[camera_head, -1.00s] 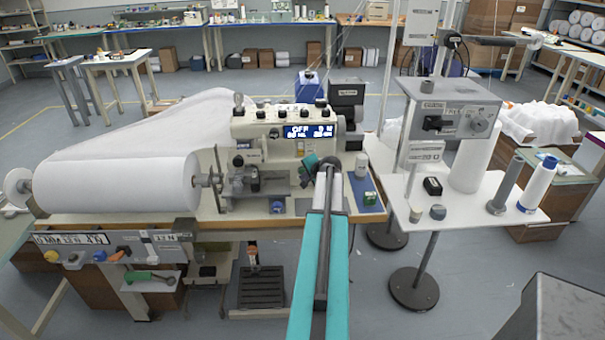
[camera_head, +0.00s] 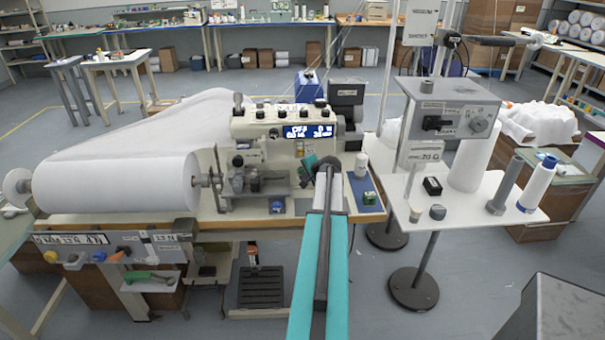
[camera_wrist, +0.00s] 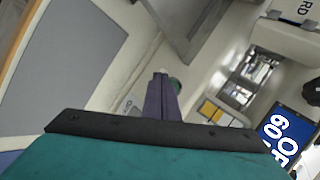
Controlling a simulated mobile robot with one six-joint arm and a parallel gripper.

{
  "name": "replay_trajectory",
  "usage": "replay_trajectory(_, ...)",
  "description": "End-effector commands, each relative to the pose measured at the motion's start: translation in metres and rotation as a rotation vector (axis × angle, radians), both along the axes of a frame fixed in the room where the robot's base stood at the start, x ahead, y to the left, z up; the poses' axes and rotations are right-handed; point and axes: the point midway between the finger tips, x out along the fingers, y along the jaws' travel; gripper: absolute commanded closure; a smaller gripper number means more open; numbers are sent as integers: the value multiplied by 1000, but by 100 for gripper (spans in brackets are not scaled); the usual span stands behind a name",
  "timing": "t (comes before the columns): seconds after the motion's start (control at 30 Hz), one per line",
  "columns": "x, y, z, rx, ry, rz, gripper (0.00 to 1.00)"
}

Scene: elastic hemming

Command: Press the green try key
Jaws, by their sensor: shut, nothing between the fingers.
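The green try key (camera_wrist: 177,85) shows in the wrist view as a small round green button on the cream machine face. It is partly hidden behind my gripper (camera_wrist: 161,77), whose purple fingers are together with nothing between them. The fingertips are beside and in front of the key; I cannot tell whether they touch it. In the head view my gripper (camera_head: 310,161) is at the front of the cream sewing machine (camera_head: 268,120), below its blue display (camera_head: 308,131). The key cannot be made out there, with the gripper and wrist in front of that area.
A white fabric roll (camera_head: 115,185) lies left of the machine. A green-topped box (camera_head: 369,198) and a white spool (camera_head: 361,165) stand at the right end of the machine table. A stand with a grey control box (camera_head: 450,108) is further right.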

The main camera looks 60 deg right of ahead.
Motion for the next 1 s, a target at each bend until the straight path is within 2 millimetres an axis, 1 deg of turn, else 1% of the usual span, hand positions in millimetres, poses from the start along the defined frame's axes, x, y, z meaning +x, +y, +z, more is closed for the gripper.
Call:
replay_trajectory(0.5, 5, -7, 0, -1, 0, 1, 100)
replay_trajectory(1.0, 6, -7, 0, -1, 0, 1, 100)
